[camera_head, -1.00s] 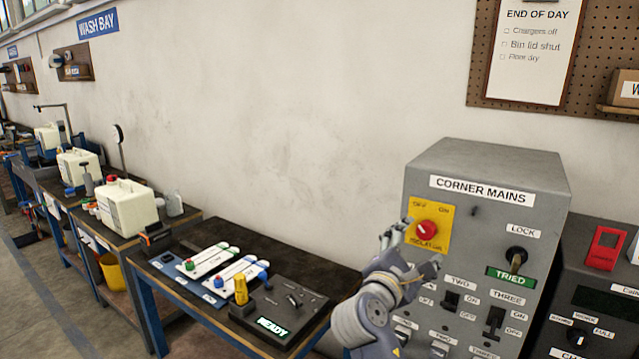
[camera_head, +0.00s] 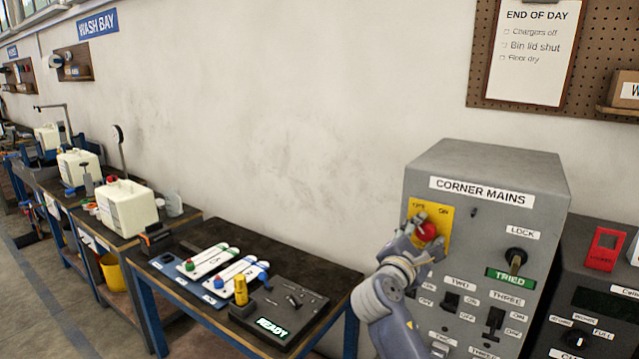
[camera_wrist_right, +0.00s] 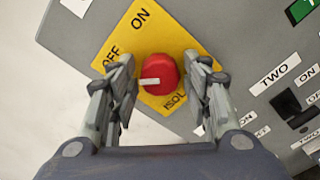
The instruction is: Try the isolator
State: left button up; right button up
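The isolator is a red round knob (camera_head: 426,232) on a yellow plate (camera_head: 444,215) marked OFF and ON. It sits on the front of the grey CORNER MAINS cabinet (camera_head: 420,180). In the right wrist view the knob (camera_wrist_right: 158,74) has a pale pointer mark on its face. My right gripper (camera_head: 420,228) is at the knob, with one finger on each side of it. In the right wrist view the fingers (camera_wrist_right: 160,82) stand apart with gaps beside the knob. A green TRIED label (camera_head: 511,278) shows under the LOCK switch (camera_head: 515,256). My left gripper is not in view.
Toggle switches (camera_head: 451,299) sit low on the cabinet, close to my right arm. A dark panel with a red part (camera_head: 604,249) stands to the right. A workbench (camera_head: 290,255) with battery-like packs and a READY box (camera_head: 275,327) is on the left.

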jog(key=c, duration=0.5)
jog(key=shift+f+m+b, duration=0.2)
jog(key=shift+m+b, duration=0.55)
jog(key=shift+m, duration=0.05)
jog(key=shift+c, duration=0.2)
jog(key=m+b, duration=0.2)
jog(key=m, duration=0.1)
jog(key=shift+r+m+b, duration=0.15)
jog(key=shift+m+b, duration=0.3)
jog(key=shift+m, duration=0.15)
jog(key=o, duration=1.4)
